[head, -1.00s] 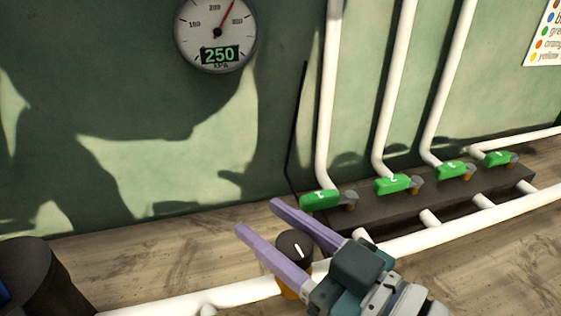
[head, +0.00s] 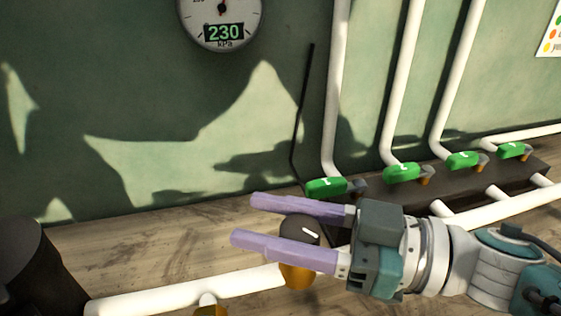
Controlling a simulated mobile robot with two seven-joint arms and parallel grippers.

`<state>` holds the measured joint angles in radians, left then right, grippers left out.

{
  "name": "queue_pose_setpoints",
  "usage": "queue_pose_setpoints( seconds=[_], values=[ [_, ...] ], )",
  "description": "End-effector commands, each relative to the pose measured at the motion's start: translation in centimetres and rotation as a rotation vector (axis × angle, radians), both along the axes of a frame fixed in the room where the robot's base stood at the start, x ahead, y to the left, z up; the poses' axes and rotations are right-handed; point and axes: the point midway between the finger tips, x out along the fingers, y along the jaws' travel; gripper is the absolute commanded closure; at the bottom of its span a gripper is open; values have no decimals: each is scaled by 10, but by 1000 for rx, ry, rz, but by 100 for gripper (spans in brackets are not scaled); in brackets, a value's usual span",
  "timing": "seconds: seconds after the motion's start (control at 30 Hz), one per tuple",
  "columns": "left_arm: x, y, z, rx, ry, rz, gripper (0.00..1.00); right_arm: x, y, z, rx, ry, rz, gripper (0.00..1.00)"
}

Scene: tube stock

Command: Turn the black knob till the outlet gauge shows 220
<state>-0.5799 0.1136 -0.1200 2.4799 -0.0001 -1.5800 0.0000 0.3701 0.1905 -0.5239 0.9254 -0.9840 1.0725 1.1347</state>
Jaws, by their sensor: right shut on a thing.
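The black knob (head: 300,230) with a white mark sits on a brass valve body (head: 298,276) on the white pipe. My right gripper (head: 242,219) has its two purple fingers on either side of the knob and is shut on it. The white mark points to the lower right. The round gauge (head: 221,20) on the green wall reads 230 kPa on its digital display. Its top is cut off by the frame edge, so most of its needle is hidden. My left gripper is not in view.
Several green-handled valves (head: 403,172) stand on a dark manifold (head: 395,193) at the right, with white pipes rising behind. A dark cylinder (head: 27,268) stands at the lower left. A sign (head: 550,35) hangs at the upper right.

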Motion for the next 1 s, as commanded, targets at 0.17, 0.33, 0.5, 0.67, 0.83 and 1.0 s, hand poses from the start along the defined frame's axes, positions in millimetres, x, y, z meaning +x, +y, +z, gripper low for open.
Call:
queue_pose_setpoints(
  seconds=[0.17, 0.33, 0.5, 0.67, 0.83, 1.0],
  values=[
    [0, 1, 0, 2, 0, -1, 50, 0, 0, -1, -1, 2, 0, 100],
    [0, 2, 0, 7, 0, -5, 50, 0, 0, -1, -1, 2, -1, 47],
    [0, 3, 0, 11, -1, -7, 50, 0, 0, 0, -1, 1, -1, 28],
    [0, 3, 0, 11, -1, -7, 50, 0, 0, 0, -1, 1, 0, 20],
    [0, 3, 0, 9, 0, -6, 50, 0, -1, 0, -1, 0, 0, 20],
    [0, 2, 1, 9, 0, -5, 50, -4, -19, -1, -4, 1, -2, 20]
  ],
)
